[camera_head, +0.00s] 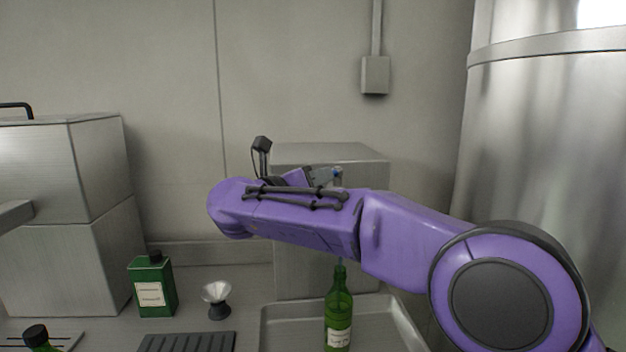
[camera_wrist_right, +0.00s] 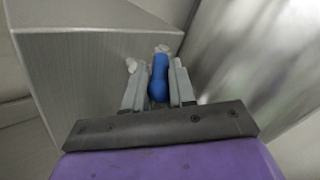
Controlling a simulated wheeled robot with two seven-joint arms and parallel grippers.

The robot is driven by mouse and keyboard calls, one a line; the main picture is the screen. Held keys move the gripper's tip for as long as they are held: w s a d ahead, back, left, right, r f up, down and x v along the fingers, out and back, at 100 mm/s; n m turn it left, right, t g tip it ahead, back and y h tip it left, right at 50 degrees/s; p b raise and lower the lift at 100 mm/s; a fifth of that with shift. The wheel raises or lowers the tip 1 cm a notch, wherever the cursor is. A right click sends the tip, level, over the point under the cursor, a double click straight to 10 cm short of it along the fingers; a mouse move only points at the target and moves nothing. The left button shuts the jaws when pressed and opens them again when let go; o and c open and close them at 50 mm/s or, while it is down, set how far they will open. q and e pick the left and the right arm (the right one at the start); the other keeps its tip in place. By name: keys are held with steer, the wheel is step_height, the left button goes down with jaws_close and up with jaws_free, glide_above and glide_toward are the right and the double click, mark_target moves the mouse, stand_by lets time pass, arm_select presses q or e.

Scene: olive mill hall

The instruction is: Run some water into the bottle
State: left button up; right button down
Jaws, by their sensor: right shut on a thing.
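A green glass bottle (camera_head: 338,312) with a pale label stands upright in a shallow metal tray (camera_head: 277,318), its mouth just below my right arm. A blue lever (camera_wrist_right: 159,78) sits between the two fingers of my right gripper (camera_wrist_right: 156,72), which is shut on it. A bit of blue also shows by the right gripper (camera_head: 326,178) in the head view, in front of a steel box (camera_head: 335,153). My right arm hides the front of that box and any spout over the bottle. My left gripper is out of view.
A square green bottle (camera_head: 152,286) and a small funnel (camera_head: 216,299) stand left of the tray. A dark ribbed mat (camera_head: 187,342) lies in front of them. Another dark-capped bottle (camera_head: 38,337) is at the lower left. A large steel tank (camera_head: 545,140) rises at the right.

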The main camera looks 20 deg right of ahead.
steer(key=c, duration=1.1)
jaws_free()
steer(key=shift+d+f, duration=0.1)
steer(key=shift+o, duration=0.3)
steer(key=shift+s+d, duration=0.1)
steer(key=shift+d, duration=0.05)
steer(key=b+v, duration=0.3)
steer(key=v, duration=0.7)
steer(key=shift+a+b, duration=0.2)
steer(key=shift+b, duration=0.2)
